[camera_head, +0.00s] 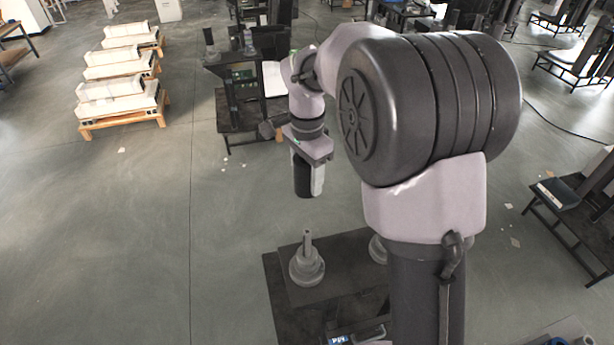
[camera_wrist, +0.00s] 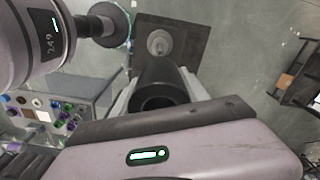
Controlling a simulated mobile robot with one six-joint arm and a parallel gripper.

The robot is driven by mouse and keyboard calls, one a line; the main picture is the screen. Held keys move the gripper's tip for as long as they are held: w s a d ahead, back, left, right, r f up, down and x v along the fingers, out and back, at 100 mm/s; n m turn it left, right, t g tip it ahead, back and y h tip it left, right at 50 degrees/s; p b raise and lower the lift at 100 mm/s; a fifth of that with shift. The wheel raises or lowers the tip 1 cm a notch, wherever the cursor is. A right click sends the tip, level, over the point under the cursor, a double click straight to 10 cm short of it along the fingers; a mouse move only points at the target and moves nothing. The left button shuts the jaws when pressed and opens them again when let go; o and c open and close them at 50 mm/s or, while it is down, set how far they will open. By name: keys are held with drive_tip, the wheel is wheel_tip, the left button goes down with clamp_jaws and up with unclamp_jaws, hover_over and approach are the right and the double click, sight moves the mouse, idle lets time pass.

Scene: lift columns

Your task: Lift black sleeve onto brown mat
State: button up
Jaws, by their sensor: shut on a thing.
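The black sleeve (camera_head: 303,181) is a dark hollow cylinder held at the end of my arm, roughly upright in the head view. It also shows in the wrist view (camera_wrist: 162,82), with its round opening facing the camera. My gripper (camera_head: 309,183) is shut on it, with a pale finger along each side in the wrist view (camera_wrist: 160,94). The sleeve is in the air, apart from the dark stand below. No clearly brown mat can be made out; part of the scene is hidden behind my arm.
A dark stand (camera_head: 280,290) bears a grey stepped base with an upright post (camera_head: 307,262); a second grey base is partly hidden by my arm. Another dark stand (camera_head: 235,110) with upright parts is farther back. Wooden pallets (camera_head: 125,121) with white blocks are at left. Open floor lies left.

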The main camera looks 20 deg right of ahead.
wheel_tip(320, 180, up, 4)
drive_tip(key=p, duration=0.3)
drive_tip(key=shift+r, duration=0.15)
idle(0.4)
